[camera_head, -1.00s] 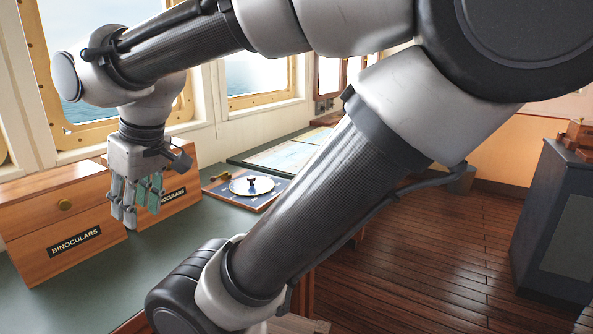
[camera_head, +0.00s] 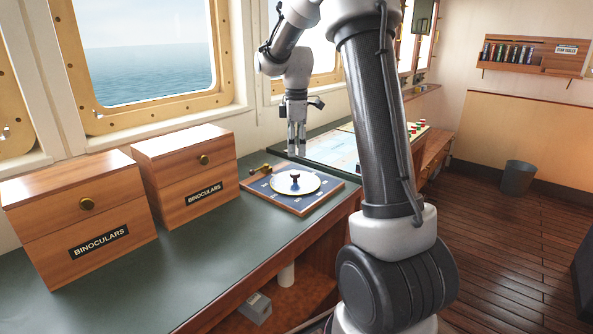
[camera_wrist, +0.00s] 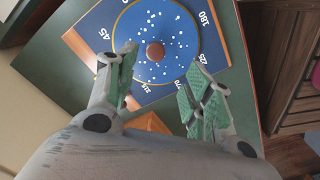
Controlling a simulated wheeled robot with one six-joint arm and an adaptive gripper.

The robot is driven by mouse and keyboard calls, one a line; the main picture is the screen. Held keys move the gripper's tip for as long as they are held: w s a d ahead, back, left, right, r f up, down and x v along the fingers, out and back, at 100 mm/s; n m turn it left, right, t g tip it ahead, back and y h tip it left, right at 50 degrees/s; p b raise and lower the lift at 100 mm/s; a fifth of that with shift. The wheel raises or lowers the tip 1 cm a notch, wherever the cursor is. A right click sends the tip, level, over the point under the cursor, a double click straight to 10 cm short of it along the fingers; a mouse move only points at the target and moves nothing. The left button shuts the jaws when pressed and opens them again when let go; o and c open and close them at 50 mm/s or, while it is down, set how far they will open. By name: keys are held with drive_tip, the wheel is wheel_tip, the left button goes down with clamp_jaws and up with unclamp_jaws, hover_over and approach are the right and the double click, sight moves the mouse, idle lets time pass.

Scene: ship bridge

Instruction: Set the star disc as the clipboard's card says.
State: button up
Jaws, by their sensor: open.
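The star disc (camera_head: 308,184) is a round plate with a dark red knob (camera_head: 295,177) at its centre, on a wood-edged blue board (camera_head: 328,194) on the green counter. In the wrist view the star disc (camera_wrist: 178,25) is blue with white dots and a yellow rim, and its knob (camera_wrist: 155,51) is brown. Degree numbers such as 45, 180, 225 and 315 ring it on the board (camera_wrist: 103,20). My gripper (camera_head: 297,152) is open and points down above the counter. In the wrist view the fingers (camera_wrist: 162,62) appear either side of the knob, apart from it. No clipboard is visible.
Two wooden binocular boxes (camera_head: 82,213) (camera_head: 187,174) stand left of the board. A brass piece (camera_head: 262,169) lies at the board's left corner. A chart (camera_head: 333,149) lies behind. A book rack (camera_head: 532,56) hangs on the far wall. A bin (camera_head: 518,176) stands on open floor.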

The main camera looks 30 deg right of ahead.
sight(295, 172)
drive_tip(key=f, duration=0.6)
drive_tip(key=w+f, duration=0.1)
drive_tip(key=f, duration=0.1)
drive_tip(key=shift+f, duration=0.4)
clamp_jaws()
